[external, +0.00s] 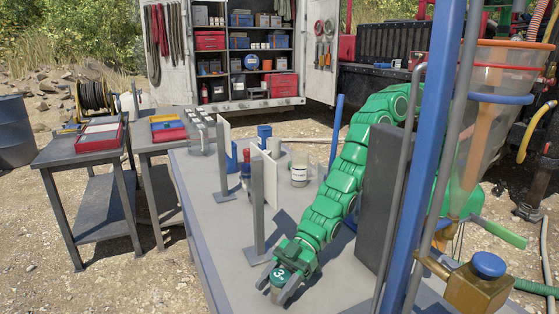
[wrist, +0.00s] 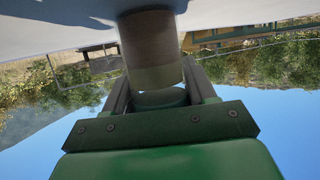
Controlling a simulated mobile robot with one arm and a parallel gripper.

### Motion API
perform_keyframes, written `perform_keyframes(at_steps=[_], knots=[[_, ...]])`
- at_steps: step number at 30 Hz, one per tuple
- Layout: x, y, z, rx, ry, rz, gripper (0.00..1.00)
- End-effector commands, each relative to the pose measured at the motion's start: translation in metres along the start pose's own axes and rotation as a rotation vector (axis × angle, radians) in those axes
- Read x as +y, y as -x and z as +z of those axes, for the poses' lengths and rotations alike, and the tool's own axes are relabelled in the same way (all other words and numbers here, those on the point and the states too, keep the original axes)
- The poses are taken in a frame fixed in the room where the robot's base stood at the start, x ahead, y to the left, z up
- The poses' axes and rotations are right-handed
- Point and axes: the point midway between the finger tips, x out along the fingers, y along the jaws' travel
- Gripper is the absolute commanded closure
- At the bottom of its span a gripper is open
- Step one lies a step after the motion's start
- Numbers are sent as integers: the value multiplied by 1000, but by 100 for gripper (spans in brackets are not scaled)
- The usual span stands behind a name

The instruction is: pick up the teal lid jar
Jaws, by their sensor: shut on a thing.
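The teal lid jar (external: 284,273) is at the front of the grey table, with a white mark like a 3 on its teal top. My gripper (external: 276,284) is shut on it, one finger on each side. In the wrist view the jar (wrist: 152,48) shows as a brownish cylinder between the fingers (wrist: 158,88), with its teal lid (wrist: 162,97) near the palm. That view is upside down, with the pale table surface at the top. I cannot tell whether the jar's base touches the table.
The grey table (external: 222,228) has upright white panels on posts (external: 263,188) behind my gripper. A white jar (external: 299,172) and a blue container (external: 264,133) stand farther back. A dark upright panel (external: 384,205) and a blue post (external: 424,160) are on the right. The table's left front is clear.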

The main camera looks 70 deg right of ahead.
Motion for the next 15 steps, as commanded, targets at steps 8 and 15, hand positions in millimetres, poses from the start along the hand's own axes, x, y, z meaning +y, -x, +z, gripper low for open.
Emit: perform_keyframes(at_steps=[8, 15], knots=[[1, 7, -4, 1, -1, 0, 79], [1, 31, -10, 0, -3, -1, 79]])
